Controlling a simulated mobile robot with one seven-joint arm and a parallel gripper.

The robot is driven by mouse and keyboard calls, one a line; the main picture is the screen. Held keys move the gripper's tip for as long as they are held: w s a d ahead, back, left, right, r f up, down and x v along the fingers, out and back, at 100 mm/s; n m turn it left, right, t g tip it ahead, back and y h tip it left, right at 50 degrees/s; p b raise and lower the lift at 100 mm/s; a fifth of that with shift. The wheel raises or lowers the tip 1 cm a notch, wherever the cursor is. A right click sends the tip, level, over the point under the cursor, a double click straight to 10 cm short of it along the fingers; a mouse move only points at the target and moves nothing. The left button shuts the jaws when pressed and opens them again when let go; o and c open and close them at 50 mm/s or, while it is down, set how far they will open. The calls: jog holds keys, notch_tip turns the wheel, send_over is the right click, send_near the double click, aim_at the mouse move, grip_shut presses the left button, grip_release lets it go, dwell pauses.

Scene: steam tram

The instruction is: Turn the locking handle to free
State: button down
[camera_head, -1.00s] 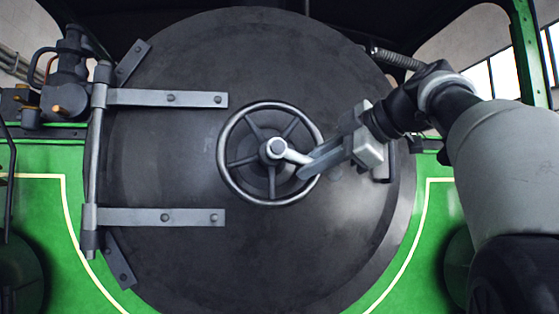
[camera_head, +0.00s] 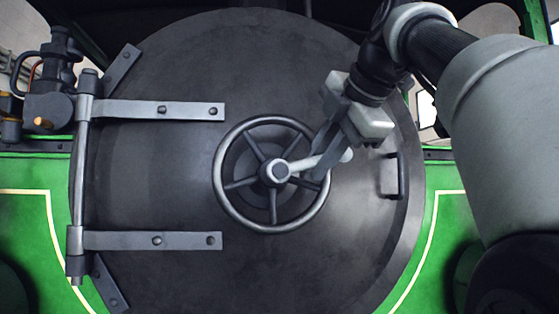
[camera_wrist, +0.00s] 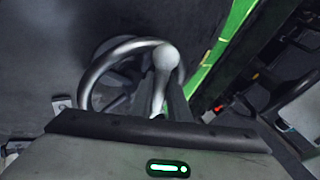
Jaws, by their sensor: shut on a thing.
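The locking handle (camera_head: 303,165) is a pale metal lever with a round knob at its end. It is fixed at the hub of a dark handwheel (camera_head: 219,195) on the round black door and points right, slightly upward. My gripper (camera_head: 322,165) comes from the upper right and is shut on the handle between hub and knob. In the wrist view the handle (camera_wrist: 159,88) and its knob stand between the fingers, with the grey wheel (camera_wrist: 95,77) behind. The fingers partly hide the wheel's right rim.
The round door (camera_head: 170,170) has two strap hinges (camera_head: 150,110) at left and a small dark grab handle (camera_head: 402,176) at right. Valve fittings (camera_head: 50,85) stand at the upper left. Green panels (camera_head: 450,215) flank the door. My arm fills the right side.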

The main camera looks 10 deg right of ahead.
jog(key=shift+r, duration=0.15)
jog(key=c, duration=1.7)
grip_release()
jog(key=p+v, duration=0.2)
jog(key=v, duration=1)
jog(key=shift+s, duration=0.1)
